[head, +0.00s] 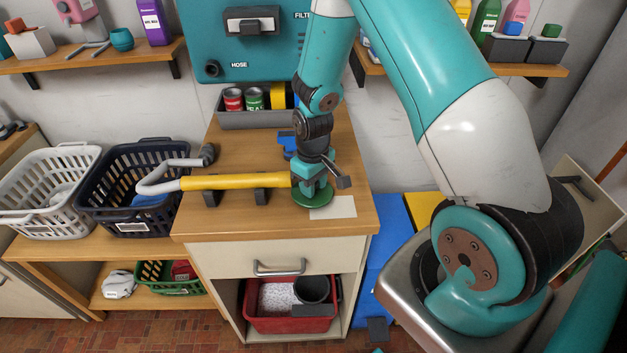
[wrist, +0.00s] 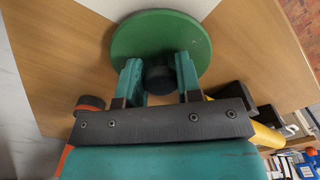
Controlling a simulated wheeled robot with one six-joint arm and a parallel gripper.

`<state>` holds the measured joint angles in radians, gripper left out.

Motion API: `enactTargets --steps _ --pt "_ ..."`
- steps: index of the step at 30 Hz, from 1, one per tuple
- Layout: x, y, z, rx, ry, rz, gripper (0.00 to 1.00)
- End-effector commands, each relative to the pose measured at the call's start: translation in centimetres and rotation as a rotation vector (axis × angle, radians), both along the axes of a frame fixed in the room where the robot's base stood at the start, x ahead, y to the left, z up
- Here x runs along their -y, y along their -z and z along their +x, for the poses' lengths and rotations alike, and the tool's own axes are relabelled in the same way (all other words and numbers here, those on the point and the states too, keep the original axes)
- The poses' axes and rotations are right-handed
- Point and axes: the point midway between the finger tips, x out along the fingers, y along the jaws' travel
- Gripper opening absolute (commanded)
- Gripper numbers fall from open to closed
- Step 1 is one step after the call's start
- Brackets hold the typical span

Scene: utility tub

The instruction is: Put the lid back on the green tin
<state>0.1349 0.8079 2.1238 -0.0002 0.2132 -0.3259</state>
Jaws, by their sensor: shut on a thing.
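My gripper (head: 311,185) points down over the wooden worktop. In the wrist view its two fingers (wrist: 159,78) are shut on the dark knob of the round green lid (wrist: 150,32). The lid also shows in the head view (head: 312,200), flat, at the left edge of a white sheet (head: 340,208). I cannot tell whether the lid touches the worktop or hangs just above it. The green tin (head: 253,100) stands upright in a grey bin at the back of the worktop, between a red tin (head: 233,100) and a yellow item. Its top is hard to make out.
The grey bin (head: 245,120) stands against the wall. A yellow-handled tool (head: 235,182) with a grey hose lies on black rests left of my gripper. A blue item (head: 287,143) sits behind my gripper. The worktop (head: 240,150) is clear between the bin and the tool.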

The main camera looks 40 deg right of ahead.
Motion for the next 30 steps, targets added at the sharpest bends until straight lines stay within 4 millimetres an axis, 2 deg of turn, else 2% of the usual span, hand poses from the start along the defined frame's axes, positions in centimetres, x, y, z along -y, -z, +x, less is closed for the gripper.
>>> enactTargets --steps 13,14,16,17,24,30 --pt "0.0 0.9 0.0 0.003 0.0 0.0 0.09" --pt "0.0 0.8 0.0 0.003 0.0 0.0 0.39" --pt "0.0 0.7 0.0 0.003 0.0 0.0 0.55" --pt "-0.1 0.7 0.0 0.003 0.0 0.0 0.58" --pt "-0.1 0.7 0.0 0.003 0.0 0.0 0.58" --pt "-0.1 -0.9 0.2 0.007 0.0 -0.002 0.58"
